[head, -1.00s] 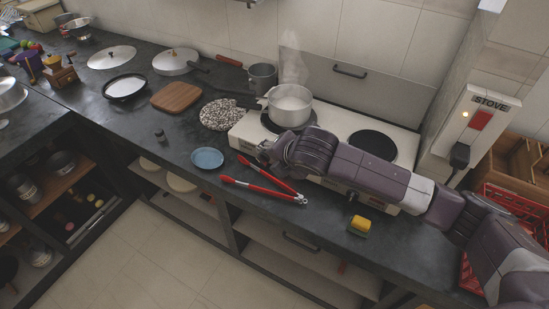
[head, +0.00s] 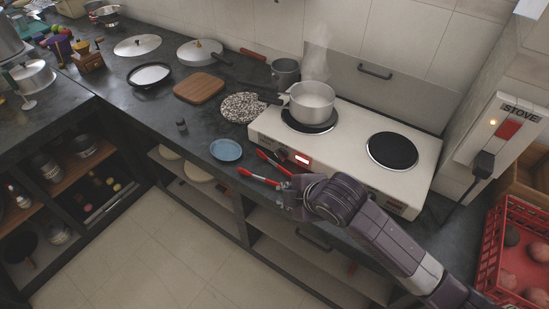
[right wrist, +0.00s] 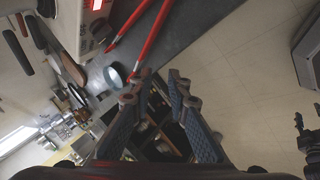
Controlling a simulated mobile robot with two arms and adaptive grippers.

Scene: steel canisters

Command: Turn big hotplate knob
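The white hotplate (head: 352,148) stands on the dark counter, with a steaming pot (head: 312,98) on its left burner and a bare right burner (head: 392,151). Its front face has a lit red display (head: 302,160); a red glow also shows at the top of the right wrist view. A small dark shape that may be a knob (head: 394,204) shows low on the front right; my right arm hides much of that face. My right gripper (head: 283,198) is at the counter's front edge, beside the tongs, apart from the hotplate. Its fingers (right wrist: 155,88) are apart and empty. My left gripper is out of view.
Red tongs (head: 262,177) lie in front of the hotplate, close to my right gripper. A blue plate (head: 226,150) lies to their left. The wall stove switch (head: 508,130) and a red crate (head: 490,262) are at the right. Open floor lies in front.

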